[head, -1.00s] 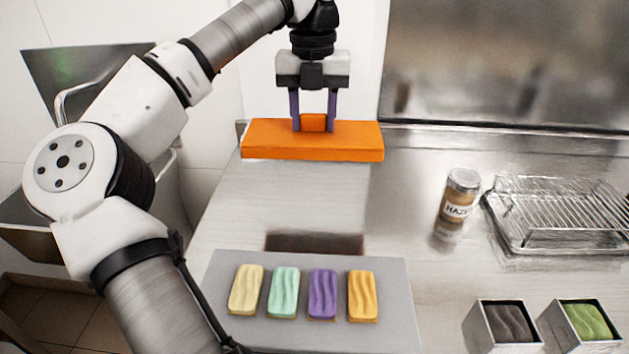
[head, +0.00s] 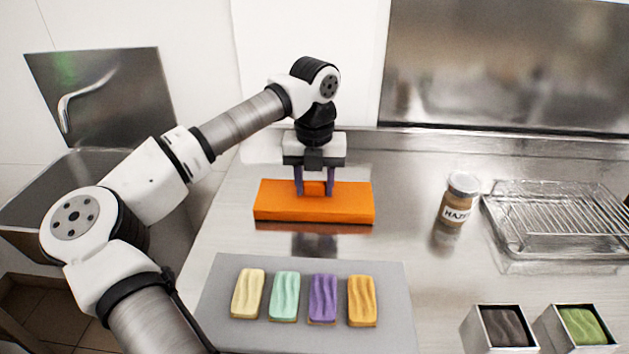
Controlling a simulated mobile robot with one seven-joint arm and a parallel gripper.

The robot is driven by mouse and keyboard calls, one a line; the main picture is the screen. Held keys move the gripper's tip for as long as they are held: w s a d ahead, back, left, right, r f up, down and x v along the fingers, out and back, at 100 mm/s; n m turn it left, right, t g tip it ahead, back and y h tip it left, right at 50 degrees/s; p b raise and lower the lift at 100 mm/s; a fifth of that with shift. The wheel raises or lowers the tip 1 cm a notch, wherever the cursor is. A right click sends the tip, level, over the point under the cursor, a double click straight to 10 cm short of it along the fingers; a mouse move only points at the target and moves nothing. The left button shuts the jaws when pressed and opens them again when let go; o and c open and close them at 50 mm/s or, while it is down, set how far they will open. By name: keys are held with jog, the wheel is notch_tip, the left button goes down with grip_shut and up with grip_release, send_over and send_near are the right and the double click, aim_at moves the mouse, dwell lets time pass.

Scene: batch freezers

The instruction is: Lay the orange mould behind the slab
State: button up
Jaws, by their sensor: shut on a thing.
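The orange mould (head: 314,205) is a long flat block with a raised grip in the middle of its top. My gripper (head: 315,188) is shut on that grip from above, with purple fingers on either side. The mould lies crosswise behind the grey slab (head: 213,300), with a strip of bare metal between them. A dark reflection shows below its front edge; I cannot tell whether it touches the counter or hangs just above it. The slab bears several coloured bars in a row: pale yellow, mint, purple and amber.
A labelled jar (head: 459,200) and a wire rack on a tray (head: 556,222) stand to the right. Two metal tins, one dark-filled (head: 503,328) and one green-filled (head: 578,328), stand at the front right. A sink (head: 75,200) lies left. The counter between mould and jar is clear.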

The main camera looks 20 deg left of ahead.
aim_at(314, 182)
jog(key=shift+f, duration=0.15)
jog(key=o, duration=1)
notch_tip(314, 182, up, 12)
jog(key=b, duration=0.1)
jog(key=shift+r, duration=0.2)
